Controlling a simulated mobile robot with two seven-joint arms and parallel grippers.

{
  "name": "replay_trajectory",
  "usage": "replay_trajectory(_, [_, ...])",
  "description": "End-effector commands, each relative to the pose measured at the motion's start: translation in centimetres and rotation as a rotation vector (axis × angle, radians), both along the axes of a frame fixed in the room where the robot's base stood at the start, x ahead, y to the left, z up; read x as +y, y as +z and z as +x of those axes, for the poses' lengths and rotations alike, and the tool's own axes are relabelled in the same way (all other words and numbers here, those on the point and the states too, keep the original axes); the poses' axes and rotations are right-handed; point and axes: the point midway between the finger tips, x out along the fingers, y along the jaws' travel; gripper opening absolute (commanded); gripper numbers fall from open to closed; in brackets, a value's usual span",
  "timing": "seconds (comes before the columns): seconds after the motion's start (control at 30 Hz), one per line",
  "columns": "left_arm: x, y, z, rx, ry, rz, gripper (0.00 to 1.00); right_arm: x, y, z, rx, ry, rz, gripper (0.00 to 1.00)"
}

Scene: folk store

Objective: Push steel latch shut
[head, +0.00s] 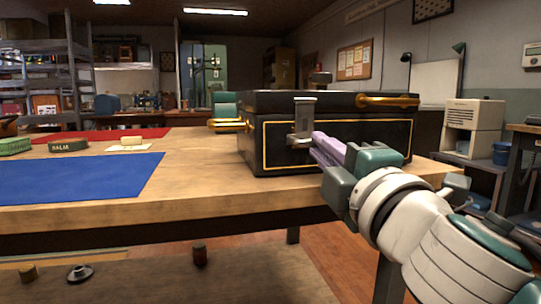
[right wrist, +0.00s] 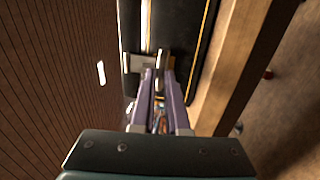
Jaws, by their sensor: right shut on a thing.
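A black box (head: 345,148) with gold trim stands on the wooden table. Its steel latch (head: 304,116) is an upright grey plate on the front, with a small lever part at its lower end. My right gripper (head: 318,146) reaches in from the right with purple fingers, tips at the lower part of the latch. In the right wrist view, the fingers (right wrist: 160,76) are shut on the steel latch (right wrist: 143,62), with a narrow gap between them farther back. The fingertips partly hide the latch's lower end. My left gripper is not in view.
Gold handles sit on the box's front right (head: 388,101) and left side (head: 226,125).

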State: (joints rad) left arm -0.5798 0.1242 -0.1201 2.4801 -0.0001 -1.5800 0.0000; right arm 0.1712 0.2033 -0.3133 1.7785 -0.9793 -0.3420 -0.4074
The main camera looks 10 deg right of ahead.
Motion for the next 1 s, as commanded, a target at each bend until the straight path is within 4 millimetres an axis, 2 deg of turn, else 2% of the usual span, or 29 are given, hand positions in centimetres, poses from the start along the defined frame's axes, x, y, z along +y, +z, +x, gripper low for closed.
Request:
replay_trajectory(0.17, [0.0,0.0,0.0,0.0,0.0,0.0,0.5,-0.1,-0.1,0.0,0.003,-0.002,0.0,0.0])
replay_trajectory(0.2, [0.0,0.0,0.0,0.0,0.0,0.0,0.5,-0.1,-0.1,0.0,0.003,-0.003,0.0,0.16])
replay_trajectory(0.47, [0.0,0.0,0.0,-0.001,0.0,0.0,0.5,0.0,-0.1,0.0,0.003,-0.001,0.0,0.43])
replay_trajectory(0.77, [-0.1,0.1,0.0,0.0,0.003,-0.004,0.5,0.0,-0.1,-0.3,0.003,0.0,0.0,0.43])
replay_trajectory(0.87, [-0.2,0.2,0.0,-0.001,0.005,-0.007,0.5,0.0,-0.4,-1.3,0.005,0.0,0.001,0.43])
replay_trajectory(1.0, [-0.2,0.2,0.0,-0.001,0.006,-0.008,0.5,-0.1,-0.9,-3.8,0.006,-0.001,0.002,0.43])
